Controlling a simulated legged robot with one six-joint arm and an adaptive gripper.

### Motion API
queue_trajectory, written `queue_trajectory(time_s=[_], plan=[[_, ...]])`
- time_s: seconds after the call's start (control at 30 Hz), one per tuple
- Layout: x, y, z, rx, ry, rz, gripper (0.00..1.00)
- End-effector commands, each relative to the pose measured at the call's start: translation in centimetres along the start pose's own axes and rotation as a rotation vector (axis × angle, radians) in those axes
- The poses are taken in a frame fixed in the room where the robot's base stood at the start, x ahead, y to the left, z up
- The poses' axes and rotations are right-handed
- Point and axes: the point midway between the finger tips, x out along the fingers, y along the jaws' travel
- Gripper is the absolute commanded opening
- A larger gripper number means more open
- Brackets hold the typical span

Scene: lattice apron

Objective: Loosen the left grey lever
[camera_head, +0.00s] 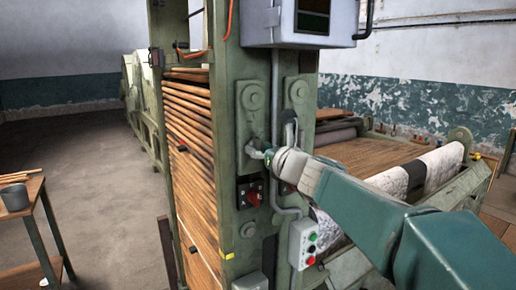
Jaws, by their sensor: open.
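The green machine post (230,135) has two round-bossed plates side by side. On the left plate, a small grey part, which looks like the left grey lever (251,146), shows beside my gripper; most of it is hidden. On the right plate, another grey lever (290,131) stands roughly upright. My arm reaches in from the lower right. My gripper (262,152) is at the left lever, open, with its fingers small and partly hidden. I cannot tell whether they touch the lever or stand around it.
A red rotary switch (252,195) sits below my gripper. A grey button box (302,243) and conduit are close under my arm. A grey cabinet (297,22) hangs above. Stacked wooden slats (190,130) fill the machine's left side. The floor at left is clear beyond a small table (32,205).

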Motion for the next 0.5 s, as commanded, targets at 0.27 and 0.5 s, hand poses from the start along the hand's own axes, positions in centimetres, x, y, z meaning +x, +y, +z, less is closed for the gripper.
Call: queue_trajectory(time_s=[0.27, 0.5], plan=[[1.02, -0.08, 0.05, 0.000, -0.001, 0.000, 0.53], [1.06, -0.01, 0.01, -0.001, 0.000, 0.000, 0.08]])
